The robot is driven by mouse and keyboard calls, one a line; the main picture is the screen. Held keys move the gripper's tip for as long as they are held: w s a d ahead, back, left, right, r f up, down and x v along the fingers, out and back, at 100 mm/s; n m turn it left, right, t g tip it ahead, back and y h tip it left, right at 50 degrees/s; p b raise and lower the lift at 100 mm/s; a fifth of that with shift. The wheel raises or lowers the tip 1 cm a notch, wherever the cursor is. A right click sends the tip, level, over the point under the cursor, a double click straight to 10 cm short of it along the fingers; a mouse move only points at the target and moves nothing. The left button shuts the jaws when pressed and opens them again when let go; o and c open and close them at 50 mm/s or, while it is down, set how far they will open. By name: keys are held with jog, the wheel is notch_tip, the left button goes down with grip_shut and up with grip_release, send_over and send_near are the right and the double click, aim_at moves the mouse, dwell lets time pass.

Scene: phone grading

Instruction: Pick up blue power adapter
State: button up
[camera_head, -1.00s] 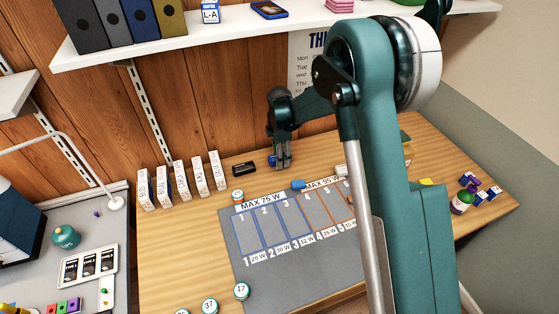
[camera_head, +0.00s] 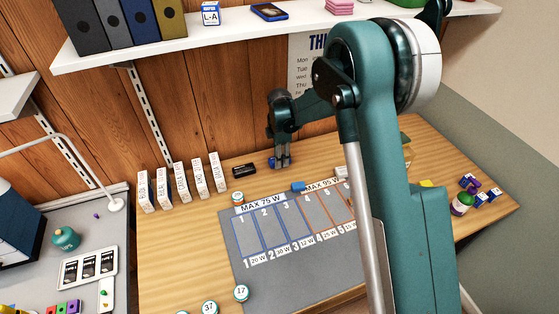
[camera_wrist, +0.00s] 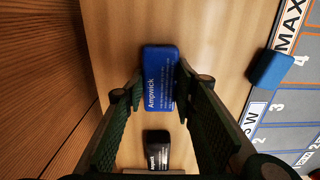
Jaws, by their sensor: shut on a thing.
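A blue power adapter (camera_wrist: 160,78) with white lettering that reads "Ampwick" lies between the two finger pads of my gripper (camera_wrist: 160,84) in the wrist view. The pads touch its left and right sides, and the gripper is shut on it. In the head view my gripper (camera_head: 280,162) is low at the back of the wooden desk, with a bit of the blue adapter (camera_head: 271,163) showing at its left. The fingers hide the rest there. I cannot tell whether the adapter is clear of the desk.
A second blue block (camera_head: 298,187) sits at the back edge of the grey numbered mat (camera_head: 244,268). A black adapter (camera_head: 244,170) lies left of my gripper. Several white boxes (camera_head: 181,184) stand farther left. The wooden wall is close behind.

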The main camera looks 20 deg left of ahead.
jog(key=shift+r, duration=0.1)
notch_tip(320, 180, up, 10)
jog(key=p, duration=0.1)
dwell(0.5)
dwell(0.5)
